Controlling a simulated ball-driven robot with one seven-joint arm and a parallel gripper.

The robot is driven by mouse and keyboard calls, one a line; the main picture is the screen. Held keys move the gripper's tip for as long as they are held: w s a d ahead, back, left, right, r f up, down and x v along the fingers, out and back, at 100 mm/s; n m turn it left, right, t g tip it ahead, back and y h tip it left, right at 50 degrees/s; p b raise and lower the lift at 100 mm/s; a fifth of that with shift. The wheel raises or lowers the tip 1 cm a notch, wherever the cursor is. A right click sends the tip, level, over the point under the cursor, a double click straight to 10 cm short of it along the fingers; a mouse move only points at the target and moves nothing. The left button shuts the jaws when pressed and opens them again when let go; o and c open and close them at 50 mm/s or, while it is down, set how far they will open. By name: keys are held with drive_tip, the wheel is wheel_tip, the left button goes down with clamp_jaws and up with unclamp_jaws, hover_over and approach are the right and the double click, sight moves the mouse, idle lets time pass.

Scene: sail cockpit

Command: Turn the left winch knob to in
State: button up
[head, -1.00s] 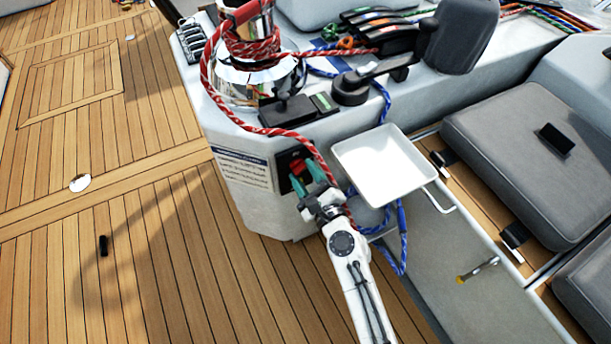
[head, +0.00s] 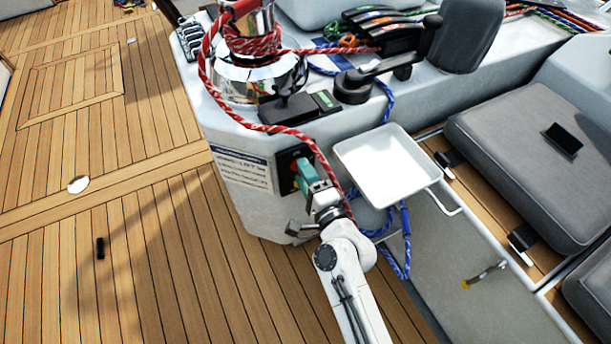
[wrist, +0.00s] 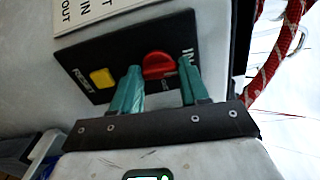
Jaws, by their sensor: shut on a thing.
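The red winch knob (wrist: 158,66) sits on a black panel (wrist: 75,57) in the wrist view. Its grip lies roughly across the picture, its right end near the word IN. Another label below it is partly hidden. My gripper (wrist: 160,76) has its two teal fingers on either side of the knob, shut on it. In the head view my gripper (head: 304,174) is at the panel (head: 284,160) on the cockpit block's front face, turned so one finger faces the camera. There the fingers mostly hide the knob.
A yellow RESET button (wrist: 102,78) is left of the knob on the panel. A red rope (head: 326,162) hangs just right of my gripper. A white tray (head: 386,165) juts out to the right. A chrome winch (head: 260,75) stands above. The wooden deck (head: 130,250) at left is mostly clear.

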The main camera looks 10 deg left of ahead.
drive_tip(key=shift+n, duration=0.5)
drive_tip(key=shift+f, duration=0.1)
drive_tip(key=o, duration=1.1)
drive_tip(key=shift+c, duration=0.2)
drive_tip(key=b+v, duration=0.1)
drive_tip(key=v, duration=0.9)
drive_tip(key=shift+s+d, duration=0.2)
drive_tip(key=shift+s, duration=0.2)
